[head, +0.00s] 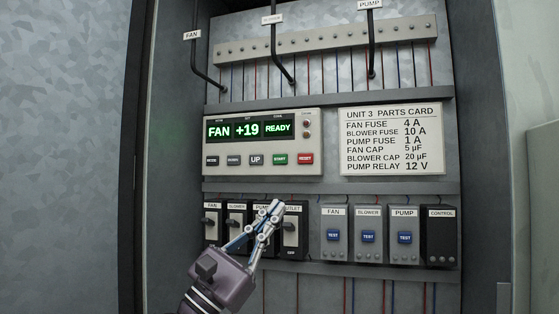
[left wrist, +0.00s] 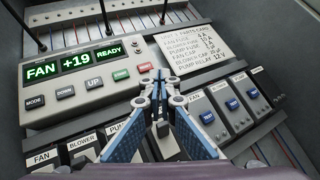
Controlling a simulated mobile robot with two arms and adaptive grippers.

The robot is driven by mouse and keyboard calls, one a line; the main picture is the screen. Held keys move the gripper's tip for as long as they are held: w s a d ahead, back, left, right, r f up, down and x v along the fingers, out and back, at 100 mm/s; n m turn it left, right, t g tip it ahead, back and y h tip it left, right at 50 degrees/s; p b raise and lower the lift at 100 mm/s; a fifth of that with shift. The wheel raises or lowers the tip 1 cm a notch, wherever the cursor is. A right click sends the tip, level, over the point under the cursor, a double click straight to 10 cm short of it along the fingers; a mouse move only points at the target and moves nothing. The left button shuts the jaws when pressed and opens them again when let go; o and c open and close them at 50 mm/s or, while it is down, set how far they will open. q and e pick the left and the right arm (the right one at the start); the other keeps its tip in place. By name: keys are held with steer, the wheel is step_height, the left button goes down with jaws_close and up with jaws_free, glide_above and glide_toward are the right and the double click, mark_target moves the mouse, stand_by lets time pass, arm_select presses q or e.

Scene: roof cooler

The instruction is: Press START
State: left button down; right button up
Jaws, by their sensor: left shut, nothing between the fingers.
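The green START button (head: 280,159) is on the beige control panel (head: 313,143), between the UP button and the red RESET button (head: 305,159). The panel's display (head: 248,129) reads FAN, +19, READY. My left gripper (head: 276,205) is shut and empty, below the START button, in front of the switch row in the head view. In the left wrist view, the START button (left wrist: 121,75) is up and left of the gripper tips (left wrist: 159,84). I cannot tell whether the tips touch anything. The right gripper is not in view.
Below the panel are black switches (head: 210,224) and grey FAN, BLOWER and PUMP modules with blue TEST buttons (head: 333,235). A black CONTROL module (head: 440,240) stands at their right. A parts card (head: 391,140) is right of the panel. Cabinet side walls bound the space.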

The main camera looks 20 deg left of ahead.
mark_target(280, 159)
arm_select(q)
steer(key=a+r+m+g, duration=0.3)
steer(key=r+m, duration=0.7)
steer(key=m, duration=0.6)
steer(key=shift+a+r+g+y, duration=0.15)
steer(key=shift+r+g+y, duration=0.25)
steer(key=shift+g, duration=0.3)
steer(key=shift+w, duration=0.1)
steer(key=shift+w+p, duration=1.95)
steer(key=shift+w, duration=2.4)
steer(key=shift+w, duration=0.15)
steer(key=shift+w+d, duration=0.2)
steer(key=shift+w, duration=0.1)
